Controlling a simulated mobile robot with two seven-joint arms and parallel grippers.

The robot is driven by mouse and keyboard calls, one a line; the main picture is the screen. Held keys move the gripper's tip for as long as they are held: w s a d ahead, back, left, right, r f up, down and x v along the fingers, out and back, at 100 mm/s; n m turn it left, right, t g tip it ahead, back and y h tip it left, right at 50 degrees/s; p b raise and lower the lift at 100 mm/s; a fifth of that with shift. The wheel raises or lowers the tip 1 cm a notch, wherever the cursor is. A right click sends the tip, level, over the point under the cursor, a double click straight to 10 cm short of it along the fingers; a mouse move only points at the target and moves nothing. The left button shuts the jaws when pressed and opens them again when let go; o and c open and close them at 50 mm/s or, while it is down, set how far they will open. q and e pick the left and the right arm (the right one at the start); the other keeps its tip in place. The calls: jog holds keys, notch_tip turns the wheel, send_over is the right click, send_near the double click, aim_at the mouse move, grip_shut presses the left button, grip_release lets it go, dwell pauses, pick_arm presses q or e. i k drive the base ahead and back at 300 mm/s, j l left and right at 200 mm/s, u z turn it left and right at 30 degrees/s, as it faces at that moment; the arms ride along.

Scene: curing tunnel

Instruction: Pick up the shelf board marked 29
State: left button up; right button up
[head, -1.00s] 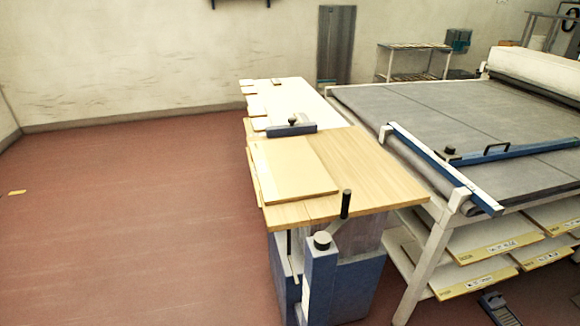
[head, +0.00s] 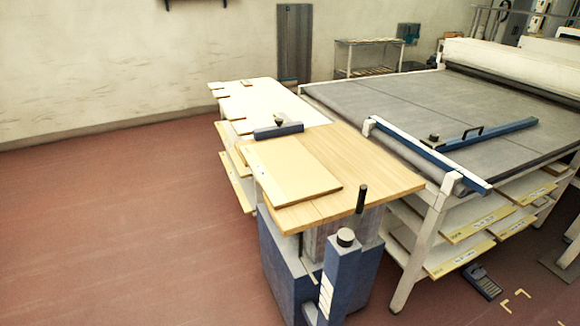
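Several boards with yellow edges and small labels lie on racks under the grey table, such as one board (head: 458,262) low down and another board (head: 478,222) above it. Their label writing is too small to read, so I cannot tell which is marked 29. More pale boards (head: 238,185) stick out of the left side of the wooden bench (head: 375,178). A flat light board (head: 292,168) lies on the bench top, with a tiny unreadable mark at its left edge. Neither of my grippers is in view.
A wide grey table (head: 400,110) with a blue-and-white rail (head: 425,157) stands right of the bench. A blue post (head: 340,280) with black knobs stands at the bench's front. A dark device (head: 482,282) lies on the floor. The red floor (head: 120,230) at left is clear.

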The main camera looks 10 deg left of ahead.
aim_at(288, 175)
jog(key=j+z, duration=0.4)
jog(key=j, duration=0.45)
jog(key=i+j+z, duration=0.1)
jog(key=i+j, duration=0.15)
jog(key=j, duration=0.15)
jog(key=i+j+z, duration=0.15)
jog(key=j, duration=0.25)
jog(key=i+j, duration=0.2)
jog(key=i, duration=0.25)
